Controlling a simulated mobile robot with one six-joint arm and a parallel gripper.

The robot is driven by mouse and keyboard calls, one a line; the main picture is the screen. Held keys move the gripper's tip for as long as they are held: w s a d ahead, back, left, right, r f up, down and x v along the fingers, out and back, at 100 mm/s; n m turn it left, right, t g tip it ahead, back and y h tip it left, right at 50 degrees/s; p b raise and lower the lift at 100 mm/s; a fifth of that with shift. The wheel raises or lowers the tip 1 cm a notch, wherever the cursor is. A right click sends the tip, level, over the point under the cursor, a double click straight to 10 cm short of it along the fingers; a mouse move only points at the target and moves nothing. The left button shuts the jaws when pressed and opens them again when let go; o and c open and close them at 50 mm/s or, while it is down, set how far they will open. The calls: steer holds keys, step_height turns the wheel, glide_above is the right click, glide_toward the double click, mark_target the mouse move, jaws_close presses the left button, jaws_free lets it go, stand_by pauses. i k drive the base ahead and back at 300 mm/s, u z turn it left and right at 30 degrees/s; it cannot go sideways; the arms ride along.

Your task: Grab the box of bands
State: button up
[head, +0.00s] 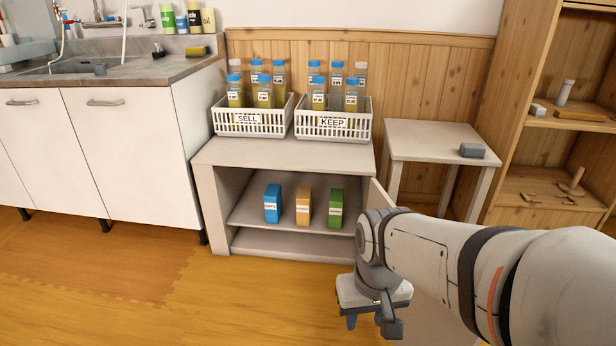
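Three small boxes stand upright in a row on the middle shelf of the open cabinet (285,155): a blue box (272,204), an orange box (303,206) and a green box (336,209). Each has a white label, too small to read surely, so I cannot tell which is the box of bands. My gripper (371,325) points down in front of the cabinet, lower and to the right of the boxes. Its two fingers are apart, with nothing seen between them.
A cabinet door (379,197) stands open at the right, partly behind my arm. White baskets marked SELL (247,119) and KEEP (332,122) hold bottles on the cabinet top. A small table (430,140) stands right. The floor (230,295) at front left is clear.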

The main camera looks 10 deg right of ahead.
mark_target(336, 198)
steer(key=z, duration=0.05)
steer(key=k, duration=0.75)
steer(key=u, duration=1.2)
steer(key=i, duration=0.9)
steer(key=z, duration=1.65)
steer(key=i, duration=0.5)
